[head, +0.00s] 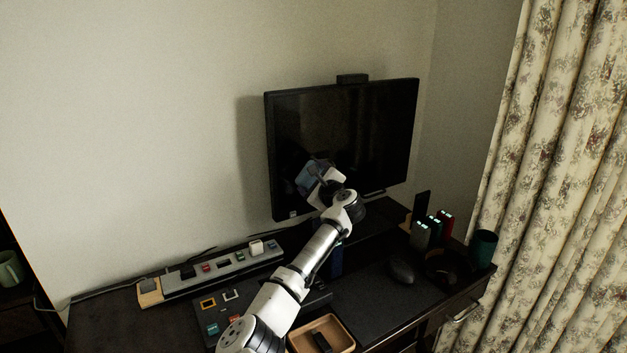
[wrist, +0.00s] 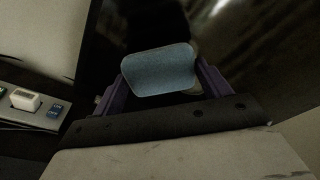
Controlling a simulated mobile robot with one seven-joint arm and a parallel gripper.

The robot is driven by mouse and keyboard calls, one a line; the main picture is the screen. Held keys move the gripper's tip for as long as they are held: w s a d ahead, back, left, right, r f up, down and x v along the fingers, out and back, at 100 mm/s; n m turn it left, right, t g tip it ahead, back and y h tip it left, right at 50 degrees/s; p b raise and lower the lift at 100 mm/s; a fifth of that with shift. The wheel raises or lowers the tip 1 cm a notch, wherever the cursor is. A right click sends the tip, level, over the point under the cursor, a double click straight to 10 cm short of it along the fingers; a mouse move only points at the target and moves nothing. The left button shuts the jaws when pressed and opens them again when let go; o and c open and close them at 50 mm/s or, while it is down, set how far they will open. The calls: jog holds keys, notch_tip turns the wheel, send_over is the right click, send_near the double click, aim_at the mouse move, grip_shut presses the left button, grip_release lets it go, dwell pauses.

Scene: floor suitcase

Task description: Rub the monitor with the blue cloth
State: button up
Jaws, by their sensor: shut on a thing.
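The monitor (head: 360,125) is a dark flat screen standing upright at the back of the desk by the wall. Its dark screen (wrist: 235,45) also fills much of the wrist view. My gripper (wrist: 160,85) is shut on the blue cloth (wrist: 160,70), a rounded pad held between the two purple fingers. In the head view the blue cloth (head: 311,175) is in front of the lower left part of the screen. It is close to the screen; I cannot tell whether it touches. My arm hides part of the monitor's lower edge.
A power strip (head: 225,266) lies along the wall at the left. A wooden tray (head: 341,331) is at the front. A mouse (head: 401,271), a green cup (head: 483,246) and several upright items with lights stand at the right. A curtain (head: 570,180) hangs beyond.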

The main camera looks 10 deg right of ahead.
jog(key=shift+x, duration=0.95)
dwell(0.3)
jog(key=shift+a+r, duration=0.1)
jog(key=w+d, duration=0.3)
jog(key=d, duration=0.4)
jog(key=shift+d+b, duration=0.2)
jog(key=shift+b, duration=0.2)
jog(key=shift+s+a+r, duration=0.1)
jog(key=shift+s+a+p, duration=0.5)
jog(key=shift+a+p, duration=0.45)
jog(key=shift+a, duration=0.3)
jog(key=shift+s+a+p, duration=0.5)
jog(key=shift+a+p, duration=0.45)
jog(key=shift+a, duration=0.25)
jog(key=shift+s+a+p, duration=0.5)
jog(key=shift+a+p, duration=0.45)
jog(key=shift+a, duration=0.3)
